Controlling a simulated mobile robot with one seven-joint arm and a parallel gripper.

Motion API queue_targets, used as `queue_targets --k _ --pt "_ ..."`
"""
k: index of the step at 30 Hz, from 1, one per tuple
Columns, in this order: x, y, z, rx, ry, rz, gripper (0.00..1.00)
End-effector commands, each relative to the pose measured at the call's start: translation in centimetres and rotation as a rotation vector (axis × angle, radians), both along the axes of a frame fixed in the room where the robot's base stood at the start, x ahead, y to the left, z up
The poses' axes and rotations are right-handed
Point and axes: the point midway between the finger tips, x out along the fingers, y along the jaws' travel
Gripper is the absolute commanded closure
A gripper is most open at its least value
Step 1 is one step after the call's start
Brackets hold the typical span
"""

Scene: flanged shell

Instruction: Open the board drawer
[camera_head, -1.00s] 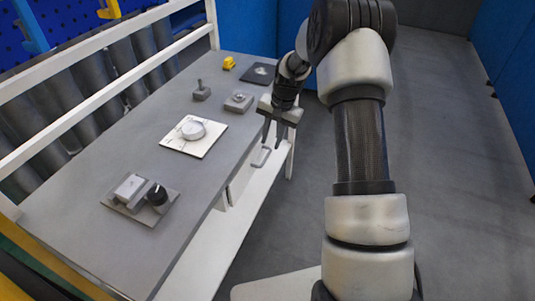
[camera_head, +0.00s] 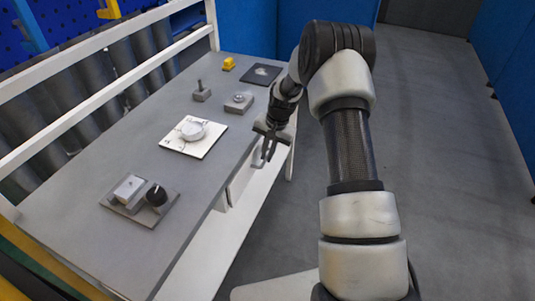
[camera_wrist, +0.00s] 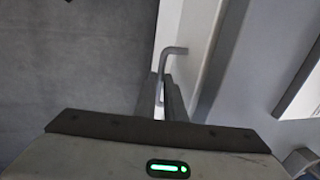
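The board drawer's handle (camera_wrist: 174,51) is a thin, light grey bent bar in the wrist view. It stands out from a white drawer front (camera_wrist: 195,45) under the table edge. My gripper (camera_head: 269,155) is at the table's right side, fingers pointing down. In the wrist view its two dark fingers (camera_wrist: 161,98) are close together, one on each side of the handle bar, and appear shut on it. The head view does not show the handle clearly behind the fingers. The drawer front appears close to the table side; how far it is out cannot be told.
The grey table (camera_head: 90,190) bears a white board with a round part (camera_head: 193,131), a block with a black knob (camera_head: 140,196), small grey blocks (camera_head: 239,101) and a yellow piece (camera_head: 229,63). A white lower shelf (camera_head: 205,260) lies below. The floor to the right is clear.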

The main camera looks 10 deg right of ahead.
Motion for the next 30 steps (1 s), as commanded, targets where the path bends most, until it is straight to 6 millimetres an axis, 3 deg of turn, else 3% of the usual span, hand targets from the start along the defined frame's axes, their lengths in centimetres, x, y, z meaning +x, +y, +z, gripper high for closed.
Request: queue_targets --k 8,14,30 --pt "-0.1 -0.1 0.0 0.000 0.000 -0.001 1.00" --pt "-1.1 -1.5 0.0 0.000 0.002 -0.004 1.00" --pt "-8.4 -11.6 0.0 0.001 0.002 -0.006 1.00"
